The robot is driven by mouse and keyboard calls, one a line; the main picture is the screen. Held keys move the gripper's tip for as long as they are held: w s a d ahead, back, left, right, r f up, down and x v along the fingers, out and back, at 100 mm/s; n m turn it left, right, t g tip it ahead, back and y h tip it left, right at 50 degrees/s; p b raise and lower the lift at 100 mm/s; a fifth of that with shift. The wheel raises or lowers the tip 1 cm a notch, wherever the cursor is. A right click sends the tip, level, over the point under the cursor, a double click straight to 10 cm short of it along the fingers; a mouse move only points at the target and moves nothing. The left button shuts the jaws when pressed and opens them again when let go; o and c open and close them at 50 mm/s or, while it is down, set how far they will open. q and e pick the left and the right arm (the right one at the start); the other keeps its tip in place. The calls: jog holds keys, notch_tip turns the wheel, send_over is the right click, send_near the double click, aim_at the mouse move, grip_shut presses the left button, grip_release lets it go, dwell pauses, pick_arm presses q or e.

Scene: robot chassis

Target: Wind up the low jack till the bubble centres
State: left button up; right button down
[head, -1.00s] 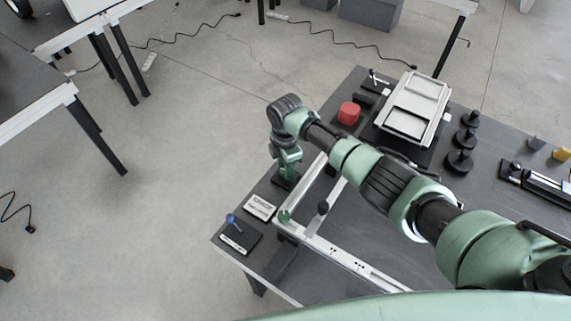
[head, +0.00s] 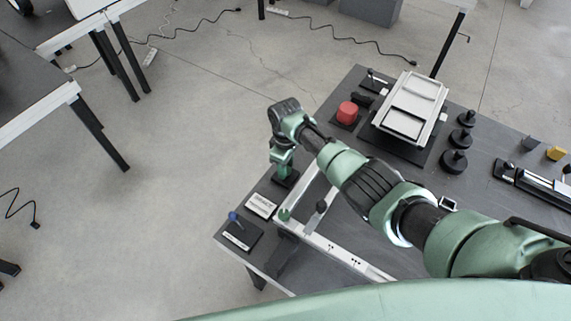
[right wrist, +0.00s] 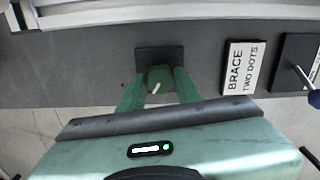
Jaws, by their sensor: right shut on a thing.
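My right gripper (head: 284,172) points down over a small dark square base (head: 292,181) at the table's left end. In the right wrist view the green fingers (right wrist: 160,82) are closed around a small part with a pale pin (right wrist: 156,88). They hide most of it, and I cannot tell for certain that it is the jack's crank. The dark base (right wrist: 146,57) also shows behind the fingertips there. A pale rail frame (head: 350,262) lies beside the gripper. I cannot make out a bubble. My left gripper is not in view.
A "BRACE TWO DOTS" card (head: 261,206) and a blue-knobbed lever (head: 233,217) on a dark plate lie near the gripper. A red cylinder (head: 347,112), a silver tray (head: 407,122), black weights (head: 454,162) and a yellow block (head: 556,153) stand farther right.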

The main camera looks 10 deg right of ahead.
jog(key=shift+w+r+m, duration=0.1)
jog(key=shift+m, duration=1.1)
jog(key=shift+p, duration=0.3)
jog(key=c, duration=1)
grip_release()
notch_tip(320, 180, up, 8)
jog(key=shift+f, duration=0.1)
jog(key=shift+f, duration=0.1)
